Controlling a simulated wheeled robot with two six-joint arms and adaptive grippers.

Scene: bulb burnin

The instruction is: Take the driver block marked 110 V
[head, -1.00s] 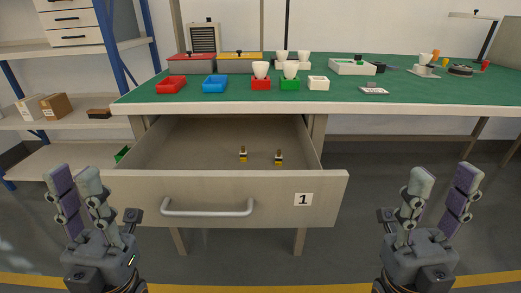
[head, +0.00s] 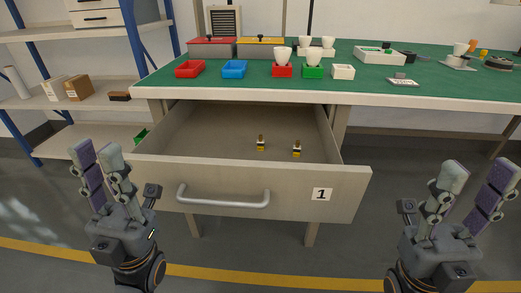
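Two small blocks stand apart in the open drawer (head: 255,182): a left one (head: 261,143) and a right one (head: 297,149). Both look dark and yellow with a pale band and a brassy top. Any marking on them is too small to read, so I cannot tell which one is 110 V. My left gripper (head: 98,152) is open and empty, in front of and left of the drawer. My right gripper (head: 479,173) is open and empty, to the right of the drawer front. Neither touches the blocks.
The drawer front has a bar handle (head: 223,202) and a label "1" (head: 321,194). A shelf rack (head: 60,106) stands at left. The drawer is mostly empty.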

